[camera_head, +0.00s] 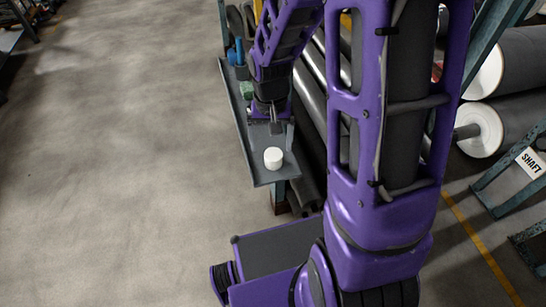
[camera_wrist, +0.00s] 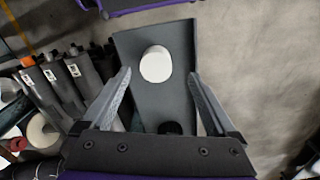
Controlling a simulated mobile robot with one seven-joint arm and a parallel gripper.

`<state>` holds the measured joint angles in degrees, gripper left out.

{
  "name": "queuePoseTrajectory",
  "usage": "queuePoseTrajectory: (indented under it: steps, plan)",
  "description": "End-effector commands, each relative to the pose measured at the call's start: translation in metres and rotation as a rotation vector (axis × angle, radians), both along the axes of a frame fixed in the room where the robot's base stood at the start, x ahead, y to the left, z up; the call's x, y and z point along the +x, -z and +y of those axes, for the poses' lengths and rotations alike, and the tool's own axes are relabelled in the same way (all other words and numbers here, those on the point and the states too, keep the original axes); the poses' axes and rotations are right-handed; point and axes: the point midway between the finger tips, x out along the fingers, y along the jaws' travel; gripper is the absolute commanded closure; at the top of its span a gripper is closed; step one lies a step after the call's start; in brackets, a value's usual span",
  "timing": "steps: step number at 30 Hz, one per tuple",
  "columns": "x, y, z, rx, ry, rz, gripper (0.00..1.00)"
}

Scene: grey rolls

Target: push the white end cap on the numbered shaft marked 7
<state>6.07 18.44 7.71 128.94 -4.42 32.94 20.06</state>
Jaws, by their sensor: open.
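The white end cap (camera_head: 273,158) stands on the near end of a narrow grey shelf, and in the wrist view the cap (camera_wrist: 156,65) lies ahead between the lines of my fingers. My gripper (camera_head: 276,128) is over the shelf just beyond the cap, apart from it. In the wrist view my gripper (camera_wrist: 159,74) is open, with nothing held between its fingers.
The grey shelf (camera_head: 262,177) also bears a green item (camera_head: 247,90) and blue-handled tools (camera_head: 239,52) farther back. A dark round thing (camera_wrist: 170,128) sits near my gripper's base. Large rolls (camera_head: 485,128) and a SHAFT sign (camera_head: 530,162) are at right.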

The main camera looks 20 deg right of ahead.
Motion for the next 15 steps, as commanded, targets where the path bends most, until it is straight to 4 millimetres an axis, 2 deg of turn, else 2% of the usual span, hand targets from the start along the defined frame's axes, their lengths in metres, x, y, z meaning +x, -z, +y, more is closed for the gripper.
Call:
queuePoseTrajectory:
  steps: [5,15]
  plan:
    - [0.000,0.011,-0.001,0.000,-0.001,0.001,0.07]
    - [0.001,0.056,-0.006,-0.001,-0.002,0.001,0.07]
